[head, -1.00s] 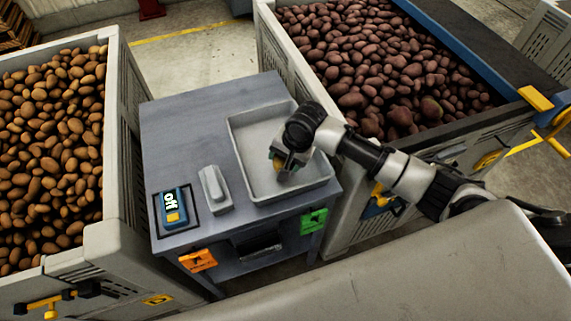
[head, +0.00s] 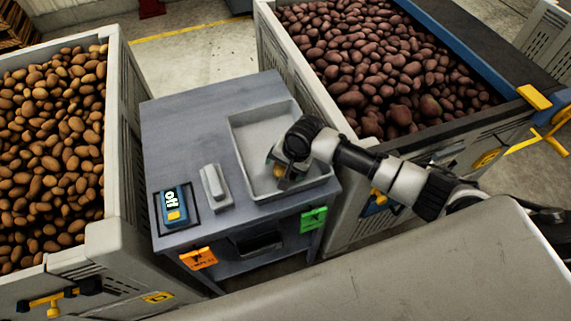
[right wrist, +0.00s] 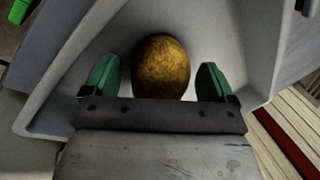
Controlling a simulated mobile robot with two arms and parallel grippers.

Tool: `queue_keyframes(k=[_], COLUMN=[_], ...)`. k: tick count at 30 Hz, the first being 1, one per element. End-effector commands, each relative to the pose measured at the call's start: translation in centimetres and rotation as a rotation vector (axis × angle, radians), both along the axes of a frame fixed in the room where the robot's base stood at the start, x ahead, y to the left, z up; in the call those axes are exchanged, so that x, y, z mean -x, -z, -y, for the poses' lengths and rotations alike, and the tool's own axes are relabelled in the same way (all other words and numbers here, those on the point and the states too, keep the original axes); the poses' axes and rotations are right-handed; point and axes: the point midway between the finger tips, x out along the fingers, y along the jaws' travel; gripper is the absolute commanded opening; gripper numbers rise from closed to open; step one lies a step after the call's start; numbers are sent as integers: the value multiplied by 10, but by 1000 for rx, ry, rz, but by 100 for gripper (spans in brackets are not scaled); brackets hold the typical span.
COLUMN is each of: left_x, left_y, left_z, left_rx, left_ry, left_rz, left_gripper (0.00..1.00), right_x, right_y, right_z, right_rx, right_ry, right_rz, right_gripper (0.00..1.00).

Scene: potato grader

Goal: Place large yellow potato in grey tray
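The large yellow potato (right wrist: 162,68) shows in the right wrist view, lying on the grey tray's floor as far as I can tell. The grey tray (head: 258,122) stands on the right side of the blue-grey table. My right gripper (head: 282,174) reaches down into the tray's front right part. In the right wrist view its green fingers (right wrist: 160,78) are spread on both sides of the potato, with a gap at each side. In the head view the gripper mostly hides the potato. My left gripper is out of view.
A small grey device (head: 214,186) and a blue display reading "off" (head: 174,206) are on the table (head: 185,125) left of the tray. A crate of yellow potatoes (head: 112,150) stands at left. A crate of dark red potatoes (head: 300,72) stands at back right.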

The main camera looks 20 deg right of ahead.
Motion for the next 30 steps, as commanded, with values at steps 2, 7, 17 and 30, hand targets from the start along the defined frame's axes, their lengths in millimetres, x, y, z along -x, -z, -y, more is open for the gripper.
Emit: queue_keyframes(k=[2, 7, 17, 30], left_x=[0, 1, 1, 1], left_y=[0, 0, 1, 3], left_z=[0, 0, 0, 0], left_rx=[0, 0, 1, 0], left_ry=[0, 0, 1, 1], left_rz=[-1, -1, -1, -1], left_gripper=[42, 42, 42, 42], right_x=[0, 0, 12, 23], right_y=[0, -5, -65, -117], right_z=[0, 1, 14, 26], right_rx=[0, 0, 0, 0], right_ry=[0, 0, -1, 0], right_rz=[0, 1, 5, 0], right_gripper=[87, 87, 87, 87])
